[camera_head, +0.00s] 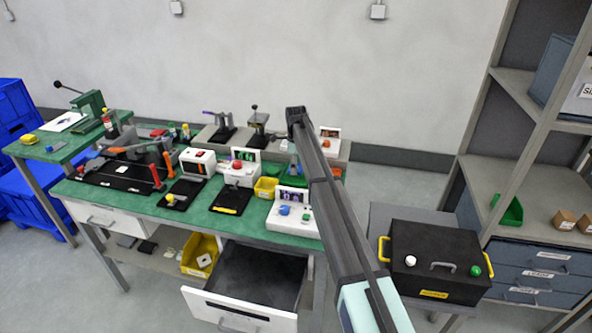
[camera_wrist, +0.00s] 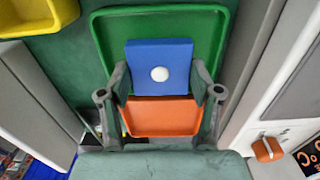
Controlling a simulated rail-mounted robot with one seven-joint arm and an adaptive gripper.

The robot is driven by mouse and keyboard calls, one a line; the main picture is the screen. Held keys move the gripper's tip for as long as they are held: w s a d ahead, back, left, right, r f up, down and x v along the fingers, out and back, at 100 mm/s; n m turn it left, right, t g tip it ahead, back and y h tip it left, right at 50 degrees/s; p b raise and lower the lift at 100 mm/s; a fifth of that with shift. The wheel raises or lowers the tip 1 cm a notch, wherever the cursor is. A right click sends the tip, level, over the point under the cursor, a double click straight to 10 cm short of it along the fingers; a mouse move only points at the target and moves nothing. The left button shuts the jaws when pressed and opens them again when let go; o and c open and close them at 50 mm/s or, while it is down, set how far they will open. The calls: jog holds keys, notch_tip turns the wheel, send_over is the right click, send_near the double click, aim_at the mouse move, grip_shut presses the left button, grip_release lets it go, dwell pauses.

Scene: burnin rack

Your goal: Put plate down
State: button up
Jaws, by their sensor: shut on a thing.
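A green tray (camera_wrist: 218,25) with a raised rim lies behind and around the plate in the picture. I cannot tell whether the plate touches the tray floor.
A yellow bin (camera_wrist: 35,17) is at the wrist view's upper left; a white device with an orange knob (camera_wrist: 267,149) is at the lower right. In the head view, the green bench (camera_head: 120,205) is crowded with fixtures. An open drawer (camera_head: 240,312) juts out below. A black case (camera_head: 435,262) stands right.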

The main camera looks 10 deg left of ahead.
jog(key=shift+f, duration=1.25)
jog(key=o, duration=1.1)
jog(key=shift+f, duration=0.15)
notch_tip(320, 180, up, 12)
jog(key=shift+r+b, duration=0.2)
jog(key=shift+b, duration=0.75)
